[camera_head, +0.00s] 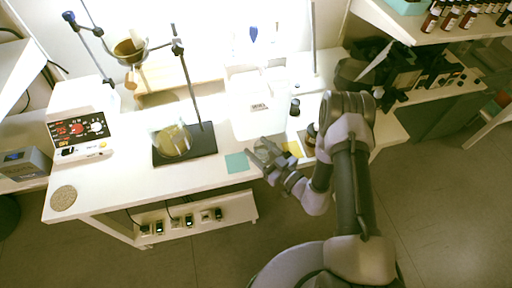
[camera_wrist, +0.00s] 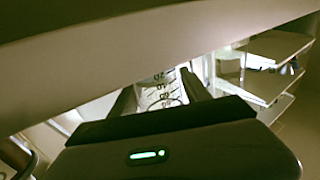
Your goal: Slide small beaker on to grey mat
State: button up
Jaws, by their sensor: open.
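My gripper (camera_head: 262,154) is open over the front part of the white bench, just right of a flat teal mat (camera_head: 237,162). In the wrist view, a clear beaker with dark graduation marks (camera_wrist: 160,91) shows between the two dark fingers of my gripper (camera_wrist: 161,94). Its lower part is hidden by the gripper body, and I cannot tell whether a finger touches it. In the head view the beaker is too small and covered to make out clearly. A yellow mat (camera_head: 293,148) lies right of the gripper. I cannot make out a clearly grey mat.
A white container (camera_head: 257,120) is behind the gripper. A small dark bottle (camera_head: 295,107) stands at right. The bench's front left is mostly clear.

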jog(key=shift+x, duration=0.8)
